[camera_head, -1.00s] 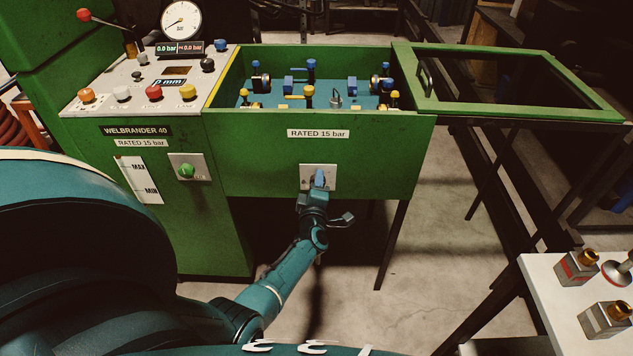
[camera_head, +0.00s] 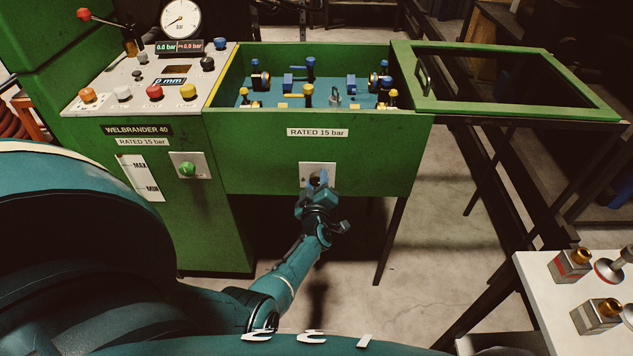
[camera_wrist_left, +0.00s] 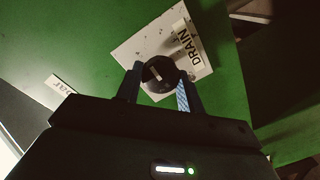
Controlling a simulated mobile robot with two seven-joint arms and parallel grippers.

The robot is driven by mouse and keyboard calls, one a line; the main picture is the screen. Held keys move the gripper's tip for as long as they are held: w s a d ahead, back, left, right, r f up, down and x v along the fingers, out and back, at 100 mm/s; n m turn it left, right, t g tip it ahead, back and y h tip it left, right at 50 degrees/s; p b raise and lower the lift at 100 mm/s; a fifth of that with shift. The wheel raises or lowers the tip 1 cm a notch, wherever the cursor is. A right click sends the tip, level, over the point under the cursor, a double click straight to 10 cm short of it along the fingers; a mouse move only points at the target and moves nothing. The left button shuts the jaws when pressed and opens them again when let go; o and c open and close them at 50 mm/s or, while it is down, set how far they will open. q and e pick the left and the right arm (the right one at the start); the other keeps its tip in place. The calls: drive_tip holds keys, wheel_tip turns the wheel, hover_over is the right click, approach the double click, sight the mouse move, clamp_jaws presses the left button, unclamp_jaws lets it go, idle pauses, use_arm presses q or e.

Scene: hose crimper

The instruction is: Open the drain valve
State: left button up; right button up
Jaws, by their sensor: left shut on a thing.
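The drain valve is a dark round knob (camera_wrist_left: 160,74) on a white plate (camera_wrist_left: 196,50) labelled DRAIN in the left wrist view. In the head view the plate (camera_head: 309,170) sits low on the green tank's front, and my gripper mostly covers the knob. My left gripper (camera_head: 318,184) is at the plate; in the wrist view its two fingers (camera_wrist_left: 158,84) stand one on each side of the knob, shut on it. The plate looks tilted in the wrist view, as the wrist is rolled. My right gripper is not in view.
The green tank (camera_head: 260,150) has an open top with blue and yellow fittings inside. Its framed lid (camera_head: 500,108) lies open to the right. A control panel with buttons and a gauge (camera_head: 180,20) is at left. A white table (camera_head: 540,290) with fittings stands at lower right.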

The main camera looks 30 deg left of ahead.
use_arm(q)
drive_tip(key=shift+d+f, duration=0.1)
drive_tip(key=o, duration=1)
drive_tip(key=shift+s, duration=0.1)
